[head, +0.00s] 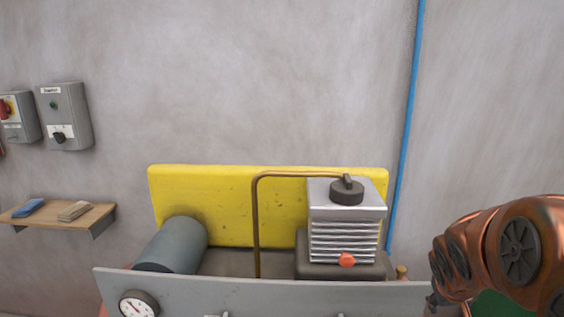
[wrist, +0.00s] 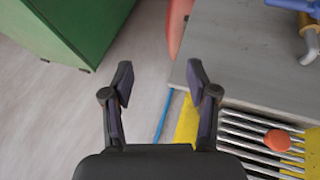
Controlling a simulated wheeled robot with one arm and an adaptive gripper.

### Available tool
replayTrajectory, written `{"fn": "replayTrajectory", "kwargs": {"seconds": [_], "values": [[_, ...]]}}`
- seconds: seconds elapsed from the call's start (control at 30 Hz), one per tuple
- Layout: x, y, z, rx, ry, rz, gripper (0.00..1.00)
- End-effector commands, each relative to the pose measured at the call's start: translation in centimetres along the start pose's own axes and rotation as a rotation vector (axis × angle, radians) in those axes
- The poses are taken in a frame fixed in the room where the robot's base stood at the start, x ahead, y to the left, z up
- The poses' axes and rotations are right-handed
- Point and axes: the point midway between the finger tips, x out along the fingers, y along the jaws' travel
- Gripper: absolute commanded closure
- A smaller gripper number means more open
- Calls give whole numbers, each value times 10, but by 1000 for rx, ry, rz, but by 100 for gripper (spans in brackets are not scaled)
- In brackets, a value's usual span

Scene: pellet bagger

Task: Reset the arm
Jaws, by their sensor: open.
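My gripper (wrist: 160,85) is open and empty in the wrist view, its two dark fingers spread apart with nothing between them. It points down past the machine, over the floor and the edge of a grey panel (wrist: 248,66). In the head view my copper-coloured arm comes in at the right edge, and the gripper is mostly cut off at the bottom.
A machine with a yellow back plate (head: 225,205), a finned block with a dark cap (head: 346,192), a red knob (head: 346,260) and a gauge (head: 138,306) stands ahead. A green cabinet (wrist: 75,25) is close by. A shelf (head: 75,219) and switch boxes (head: 66,115) are left.

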Motion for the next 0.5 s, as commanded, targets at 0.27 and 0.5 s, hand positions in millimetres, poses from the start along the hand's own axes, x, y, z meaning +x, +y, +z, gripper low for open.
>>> {"fn": "replayTrajectory", "kwargs": {"seconds": [0.27, 0.5], "values": [[-80, -81, 117, -26, -300, -169, 41], [-138, -128, 202, -93, -510, -312, 41]]}}
